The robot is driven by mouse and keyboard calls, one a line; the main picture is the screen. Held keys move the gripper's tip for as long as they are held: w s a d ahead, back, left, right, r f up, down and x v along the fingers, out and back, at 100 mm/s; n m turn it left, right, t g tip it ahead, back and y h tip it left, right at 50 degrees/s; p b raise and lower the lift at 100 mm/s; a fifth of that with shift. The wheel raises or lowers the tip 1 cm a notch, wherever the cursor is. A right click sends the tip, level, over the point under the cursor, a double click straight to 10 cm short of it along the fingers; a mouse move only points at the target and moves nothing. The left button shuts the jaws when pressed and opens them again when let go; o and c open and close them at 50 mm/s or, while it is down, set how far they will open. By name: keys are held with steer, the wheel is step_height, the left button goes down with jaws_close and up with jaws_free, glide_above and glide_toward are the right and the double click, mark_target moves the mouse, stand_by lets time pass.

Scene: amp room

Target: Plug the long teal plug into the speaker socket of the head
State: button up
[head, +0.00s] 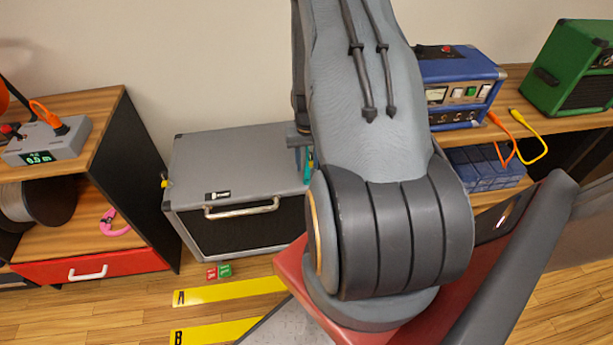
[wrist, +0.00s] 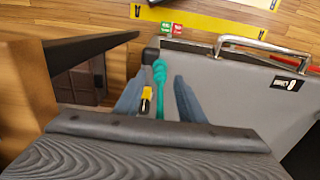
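A teal plug or cable (wrist: 158,78) is between the two blue-grey fingers of my gripper (wrist: 159,78) in the wrist view. Gaps show on both sides, so the gripper looks open around it. The teal piece is at one end of the grey speaker cabinet (wrist: 225,85), with a small yellow piece (wrist: 147,94) beside it. In the head view a sliver of teal (head: 309,165) shows at the right end of the cabinet (head: 240,160), mostly hidden by my arm. A blue amplifier head (head: 460,92) stands on the right shelf; its speaker socket cannot be made out.
A green amp (head: 568,65) and orange and yellow cables (head: 535,140) are on the right shelf. A grey meter box (head: 48,140) and pink cable (head: 115,222) are on the left unit.

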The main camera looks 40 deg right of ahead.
steer(key=shift+f+b, duration=1)
steer(key=shift+f, duration=1.25)
jaws_close()
steer(key=shift+r, duration=0.1)
steer(key=shift+r+p, duration=2.1)
steer(key=shift+r, duration=0.85)
steer(key=shift+w, duration=0.1)
